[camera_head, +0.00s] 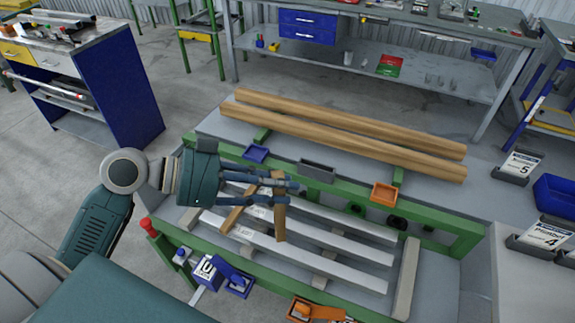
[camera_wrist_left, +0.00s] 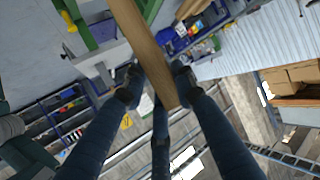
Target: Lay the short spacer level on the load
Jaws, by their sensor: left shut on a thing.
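My left gripper (camera_head: 292,190) is shut on a short wooden spacer (camera_head: 280,222), above the load. In the left wrist view the same spacer (camera_wrist_left: 146,45) runs between the fingers (camera_wrist_left: 160,82), one on each side. In the head view the spacer runs nearly up and down the picture; I cannot tell whether it is level or whether its lower end touches the load. The load is a layer of several pale grey bars (camera_head: 325,262) in the green-framed table. Another wooden strip (camera_head: 236,214) lies slantwise across the bars at the left, partly hidden by my gripper.
Two long wooden beams (camera_head: 340,133) lie behind the green frame (camera_head: 440,232). Blue (camera_head: 256,153), grey (camera_head: 317,170) and orange (camera_head: 384,194) bins sit along it. A blue device (camera_head: 220,272) and an orange tool (camera_head: 315,310) are at the front.

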